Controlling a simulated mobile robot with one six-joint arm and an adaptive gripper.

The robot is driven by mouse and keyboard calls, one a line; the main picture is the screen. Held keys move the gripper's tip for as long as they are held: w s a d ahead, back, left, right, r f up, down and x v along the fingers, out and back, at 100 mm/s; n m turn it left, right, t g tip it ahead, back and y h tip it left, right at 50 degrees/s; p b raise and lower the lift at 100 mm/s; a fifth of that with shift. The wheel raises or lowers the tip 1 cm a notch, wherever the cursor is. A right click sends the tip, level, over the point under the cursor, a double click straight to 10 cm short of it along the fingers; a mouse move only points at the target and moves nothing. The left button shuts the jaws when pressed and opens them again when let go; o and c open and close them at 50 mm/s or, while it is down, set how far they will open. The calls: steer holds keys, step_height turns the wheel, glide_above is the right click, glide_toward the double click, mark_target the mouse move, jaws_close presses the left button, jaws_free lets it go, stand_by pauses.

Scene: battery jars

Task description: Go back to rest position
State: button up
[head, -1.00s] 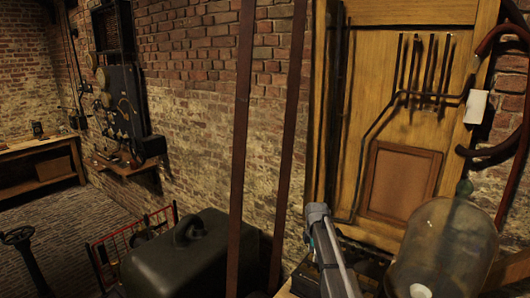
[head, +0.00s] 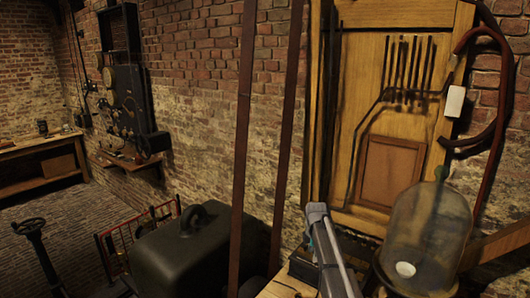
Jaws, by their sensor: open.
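My gripper is not in the head view. A glass bell jar (head: 428,232) with a greenish knob stands upright to the right of the link, on a dark round base. A small white round object (head: 405,269) shows low inside the jar.
A wooden surface (head: 283,289) lies low beside my arm, with a dark box (head: 303,264). A wooden panel (head: 395,130) with dark pipes stands behind. A black domed case (head: 180,255) and red-railed cart (head: 120,247) are left. Open paved floor (head: 85,225) lies at far left.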

steer(key=s+f+m+b, duration=0.3)
steer(key=s+m, duration=0.3)
steer(key=s, duration=0.3)
steer(key=s+f+m+b, duration=0.3)
steer(key=s+m, duration=0.4)
steer(key=s, duration=0.3)
steer(key=s+a+f+m+b, duration=0.1)
steer(key=s+f+m+b, duration=0.2)
steer(key=s+m, duration=0.3)
steer(key=shift+s+f+m+b, duration=0.3)
steer(key=shift+s+f+b, duration=0.15)
steer(key=shift+s, duration=1.4)
